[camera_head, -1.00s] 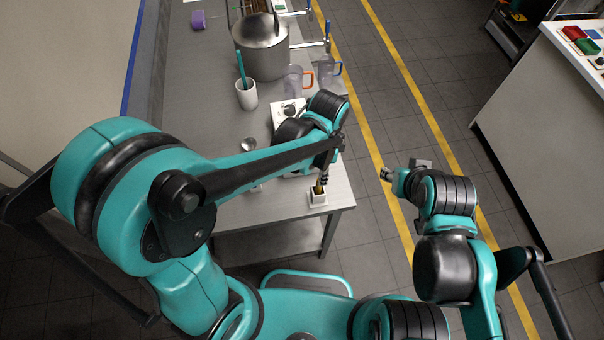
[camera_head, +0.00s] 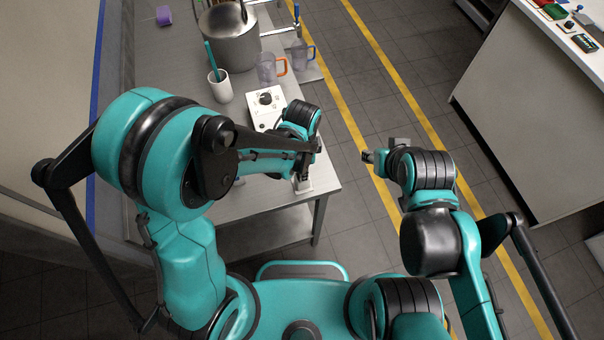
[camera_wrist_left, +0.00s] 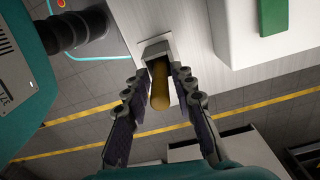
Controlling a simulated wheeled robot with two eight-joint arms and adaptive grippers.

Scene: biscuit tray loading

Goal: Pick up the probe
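The probe is a tan, rod-like piece (camera_wrist_left: 160,88) in the left wrist view. It stands in a small pale holder (camera_wrist_left: 155,49), which shows as a white block (camera_head: 304,187) at the table's near right corner. My left gripper (camera_head: 305,170) is over this holder and hides the probe in the head view. In the left wrist view its two fingers (camera_wrist_left: 162,100) are on either side of the probe, with narrow gaps showing. My right gripper (camera_head: 374,157) is over the floor right of the table, away from the probe; its finger opening is too small to tell.
A white box with a dark knob (camera_head: 265,107) lies behind my left gripper. Beyond it are a white cup (camera_head: 221,91), clear jugs (camera_head: 267,68) and a steel pot (camera_head: 230,46). A white counter (camera_head: 530,110) stands at the right, with open floor between.

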